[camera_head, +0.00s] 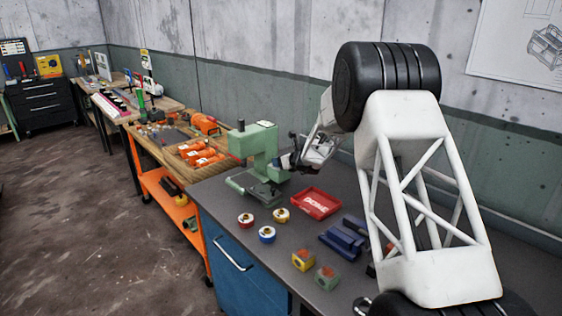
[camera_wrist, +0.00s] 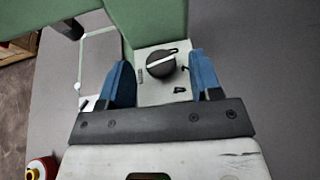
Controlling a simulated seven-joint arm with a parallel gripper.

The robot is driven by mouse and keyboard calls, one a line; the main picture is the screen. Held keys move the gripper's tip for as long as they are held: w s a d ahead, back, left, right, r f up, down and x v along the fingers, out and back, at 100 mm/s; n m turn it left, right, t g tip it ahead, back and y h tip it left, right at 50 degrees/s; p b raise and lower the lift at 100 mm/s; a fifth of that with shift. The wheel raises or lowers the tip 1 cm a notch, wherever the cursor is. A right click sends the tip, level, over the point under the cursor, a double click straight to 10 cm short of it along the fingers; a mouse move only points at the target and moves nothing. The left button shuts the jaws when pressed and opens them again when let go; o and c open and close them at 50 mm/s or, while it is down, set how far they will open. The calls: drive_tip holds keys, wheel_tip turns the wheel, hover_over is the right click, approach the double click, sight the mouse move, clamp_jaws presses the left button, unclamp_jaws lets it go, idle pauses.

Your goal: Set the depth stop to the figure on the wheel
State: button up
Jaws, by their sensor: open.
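The green press (camera_head: 258,150) stands on the dark bench, left of my arm. In the wrist view a black round knob (camera_wrist: 160,64) with a white pointer line sits on a pale panel (camera_wrist: 150,92) of the press. The line slants from lower left to upper right. Small marks around the knob are too small to read. My gripper (camera_wrist: 161,62) is open, with one blue finger on each side of the knob and visible room between. In the head view my gripper (camera_head: 287,162) is beside the press's right side. No figure on a wheel can be read.
Red (camera_head: 245,220), yellow (camera_head: 282,215) and blue (camera_head: 267,234) round pieces stand before the press. A red tray (camera_head: 316,203), a blue fixture (camera_head: 343,238), a yellow block (camera_head: 303,260) and a green block (camera_head: 327,279) lie to the right. An orange tool bench (camera_head: 175,185) adjoins on the left.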

drive_tip(key=shift+w+a+f, duration=0.15)
drive_tip(key=shift+w+a, duration=0.1)
drive_tip(key=c, duration=0.9)
drive_tip(key=shift+c, duration=0.2)
drive_tip(key=shift+w+d+n+g+y, duration=0.1)
drive_tip(key=shift+n+g+y, duration=0.2)
drive_tip(key=shift+n+g, duration=0.2)
drive_tip(key=n+g+y, duration=0.2)
drive_tip(key=n+g, duration=0.1)
drive_tip(key=shift+w+d, duration=0.15)
drive_tip(key=shift+w, duration=0.05)
drive_tip(key=n+g, duration=0.1)
drive_tip(key=g, duration=0.1)
drive_tip(key=n+g+y, duration=0.1)
drive_tip(key=n+g, duration=0.3)
drive_tip(key=shift+w+y, duration=0.3)
drive_tip(key=shift+n, duration=0.3)
